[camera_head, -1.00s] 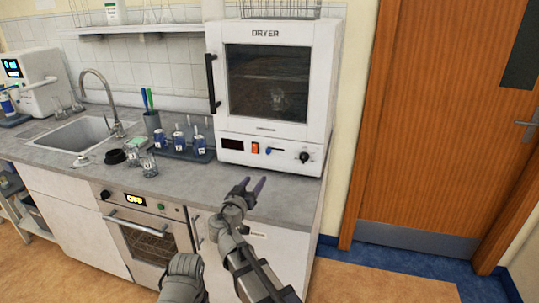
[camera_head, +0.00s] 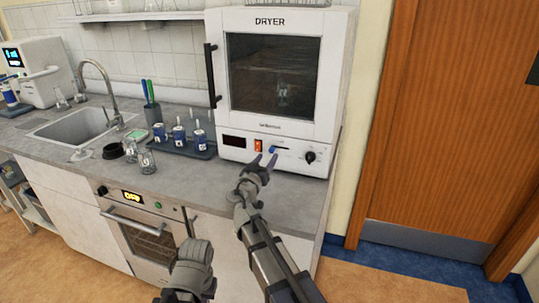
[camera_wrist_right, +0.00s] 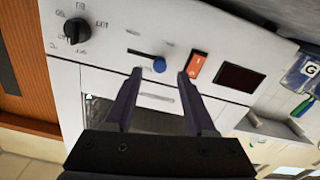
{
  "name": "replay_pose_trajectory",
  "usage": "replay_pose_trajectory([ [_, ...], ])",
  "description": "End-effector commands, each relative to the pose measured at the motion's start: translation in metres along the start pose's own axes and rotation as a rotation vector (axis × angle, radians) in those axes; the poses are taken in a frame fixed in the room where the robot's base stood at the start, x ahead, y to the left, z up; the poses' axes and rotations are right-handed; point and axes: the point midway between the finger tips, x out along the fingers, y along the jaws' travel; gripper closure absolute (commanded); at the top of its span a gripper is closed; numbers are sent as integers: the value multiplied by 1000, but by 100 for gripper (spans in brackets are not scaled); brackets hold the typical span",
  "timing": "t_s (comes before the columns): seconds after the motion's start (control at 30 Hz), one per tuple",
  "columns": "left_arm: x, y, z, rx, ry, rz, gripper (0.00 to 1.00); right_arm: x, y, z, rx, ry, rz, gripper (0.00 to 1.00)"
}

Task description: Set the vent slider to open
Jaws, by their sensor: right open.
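The dryer (camera_head: 283,75) stands on the counter, with a control panel below its door. The vent slider's blue knob (camera_head: 270,149) sits at the left end of a short dark slot in the head view. In the right wrist view, which is turned over, the blue knob (camera_wrist_right: 159,65) is at the slot's right end. My right gripper (camera_head: 265,160) is open just in front of the panel. In the right wrist view its fingertips (camera_wrist_right: 160,73) lie either side of the knob; I cannot tell whether they touch it.
An orange rocker switch (camera_head: 258,145) and a dark display lie left of the slider, and a black dial (camera_head: 310,157) lies right. A tray (camera_head: 207,152) with blue-labelled containers stands left of the dryer. Glass beakers (camera_head: 147,162) and a sink (camera_head: 75,125) lie farther left.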

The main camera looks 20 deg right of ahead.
Motion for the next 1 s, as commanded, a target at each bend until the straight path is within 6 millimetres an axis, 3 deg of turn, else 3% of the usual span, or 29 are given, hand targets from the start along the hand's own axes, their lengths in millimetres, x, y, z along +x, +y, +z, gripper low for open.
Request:
replay_pose_trajectory([
  [0.1, 0, 0, 0, 0, 0, 0, 100, 19, -1, 0, 0, -1, 2, 44],
  [0.23, 0, 0, 0, 0, 0, 0, 100, 30, -1, 0, 0, 0, 1, 44],
  [0.63, 0, 0, 0, 0, 0, 0, 100, 35, 0, 0, 0, 0, 0, 44],
  [1.0, 0, 0, 0, 0, 0, 0, 100, 35, 0, 0, 0, 0, 0, 86],
])
